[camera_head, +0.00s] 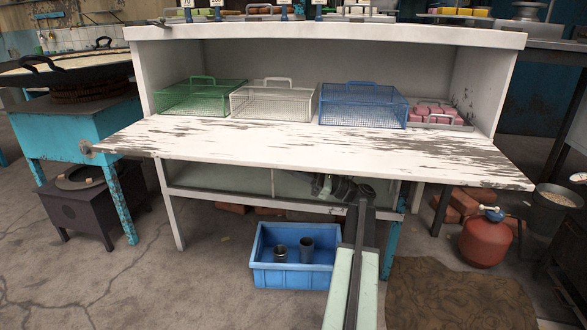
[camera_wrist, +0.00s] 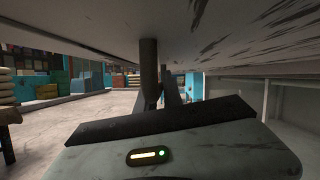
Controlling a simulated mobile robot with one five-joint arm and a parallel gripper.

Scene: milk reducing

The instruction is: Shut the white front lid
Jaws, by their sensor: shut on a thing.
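The white front lid (camera_head: 330,145) of the cabinet is down and lies about level, its white paint worn to dark patches. Three wire baskets stand behind it: green (camera_head: 200,97), white (camera_head: 272,100) and blue (camera_head: 362,105). My gripper (camera_head: 342,190) is low in front of the cabinet, just under the lid's front edge. In the wrist view the lid's underside (camera_wrist: 235,45) spans the top, and the dark fingers (camera_wrist: 158,85) reach up close to it. The fingers are shut, but what is between them is hidden.
A blue crate (camera_head: 262,275) with dark cups stands on the floor below the lid. A red gas bottle (camera_head: 487,238) and bricks are at the right. A teal stove stand (camera_head: 75,130) is close to the lid's left end. A tray with pink blocks (camera_head: 435,112) sits inside the cabinet.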

